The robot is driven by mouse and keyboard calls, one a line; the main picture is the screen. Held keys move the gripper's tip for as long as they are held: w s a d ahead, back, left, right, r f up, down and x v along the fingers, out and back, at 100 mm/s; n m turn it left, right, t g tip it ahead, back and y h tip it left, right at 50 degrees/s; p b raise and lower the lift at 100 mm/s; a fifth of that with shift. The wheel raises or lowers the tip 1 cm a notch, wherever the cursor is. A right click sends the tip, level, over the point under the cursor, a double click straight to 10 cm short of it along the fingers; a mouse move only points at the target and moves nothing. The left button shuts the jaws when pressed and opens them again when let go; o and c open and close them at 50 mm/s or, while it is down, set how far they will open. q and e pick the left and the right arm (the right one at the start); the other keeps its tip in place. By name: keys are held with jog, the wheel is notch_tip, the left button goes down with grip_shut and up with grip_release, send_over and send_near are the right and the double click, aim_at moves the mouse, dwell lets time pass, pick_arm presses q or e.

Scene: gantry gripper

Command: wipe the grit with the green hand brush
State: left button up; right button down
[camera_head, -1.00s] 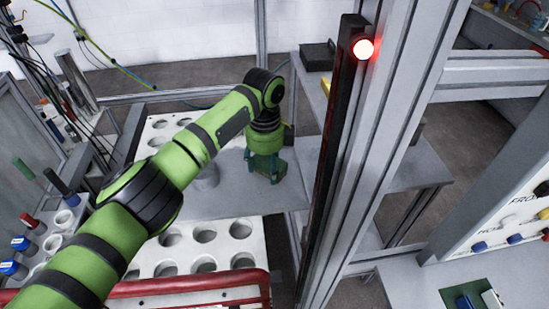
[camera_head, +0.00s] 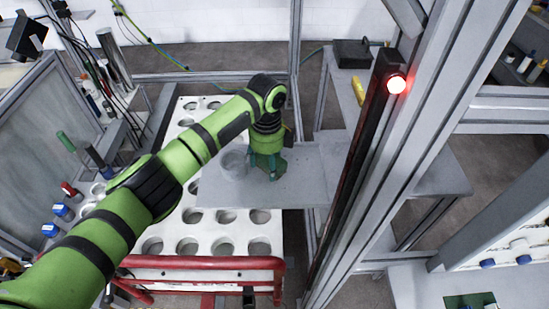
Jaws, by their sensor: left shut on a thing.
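A grey plate (camera_head: 300,190) lies over the white holed board. A faint darker round patch (camera_head: 233,161) on it looks like the grit, though its grains are too small to tell. My left gripper (camera_head: 268,174) points down at the plate, just right of the patch. Its teal fingers are shut on the green hand brush, which is mostly hidden by the fingers and hard to tell from them. Whether the bristles touch the plate cannot be told. My right gripper is not in view.
A grey upright post with a lit red lamp (camera_head: 396,84) stands right of the plate. A red rail (camera_head: 200,263) runs along the front of the white holed board (camera_head: 208,229). Coloured-capped bottles (camera_head: 62,211) stand at the left. A black box (camera_head: 352,53) sits at the back.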

aim_at(296, 166)
pick_arm(q)
jog(key=shift+w+f+b, duration=0.2)
jog(key=shift+w+b, duration=0.4)
jog(key=shift+b, duration=0.15)
jog(key=shift+w+d+r, duration=0.15)
jog(key=shift+w, duration=0.15)
jog(key=shift+d+b, duration=1.2)
jog(key=shift+d, duration=0.65)
jog(key=shift+d+b, duration=0.75)
jog(key=shift+b, duration=0.2)
jog(key=shift+d+b, duration=1)
jog(key=shift+b, duration=0.1)
jog(key=shift+s, duration=0.1)
notch_tip(296, 166, up, 6)
jog(key=p, duration=0.6)
